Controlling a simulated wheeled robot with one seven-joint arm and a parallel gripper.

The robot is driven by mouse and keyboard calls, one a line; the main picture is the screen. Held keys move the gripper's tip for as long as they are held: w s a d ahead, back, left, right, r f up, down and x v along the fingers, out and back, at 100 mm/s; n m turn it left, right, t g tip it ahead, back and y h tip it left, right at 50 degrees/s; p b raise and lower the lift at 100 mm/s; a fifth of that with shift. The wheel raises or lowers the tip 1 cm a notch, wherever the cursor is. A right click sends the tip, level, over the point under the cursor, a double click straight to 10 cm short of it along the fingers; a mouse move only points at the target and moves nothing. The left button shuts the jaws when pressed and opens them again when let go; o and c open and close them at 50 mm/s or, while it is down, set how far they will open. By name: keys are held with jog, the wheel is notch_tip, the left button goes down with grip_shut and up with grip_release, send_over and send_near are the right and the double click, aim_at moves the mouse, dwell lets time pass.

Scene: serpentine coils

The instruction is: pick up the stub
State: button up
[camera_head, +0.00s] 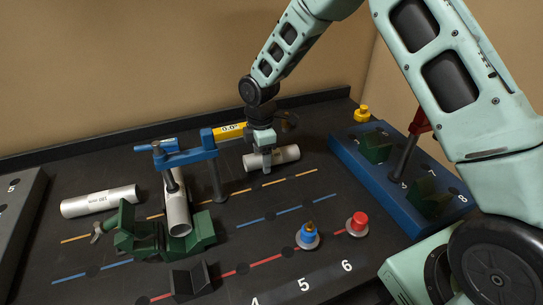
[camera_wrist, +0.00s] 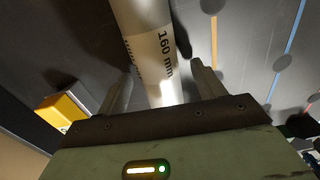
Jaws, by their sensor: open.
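A short white tube (camera_head: 287,154), which I take to be the stub, lies on the dark table at the back middle. In the wrist view the tube (camera_wrist: 150,45) bears the print "160 mm" and runs between my fingers. My gripper (camera_head: 266,160) is at the tube's left part, pointing down. In the wrist view my gripper (camera_wrist: 162,85) is open, with one finger on each side of the tube. I cannot tell whether either finger touches it.
Another white tube (camera_head: 100,201) lies at the left. A third tube (camera_head: 178,212) sits in a green holder (camera_head: 203,229) under a blue clamp frame (camera_head: 190,156). A blue rack (camera_head: 375,190) stands at the right. Blue (camera_head: 308,236) and red (camera_head: 358,224) knobs stand in front.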

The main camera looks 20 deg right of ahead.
jog(key=c, duration=1.3)
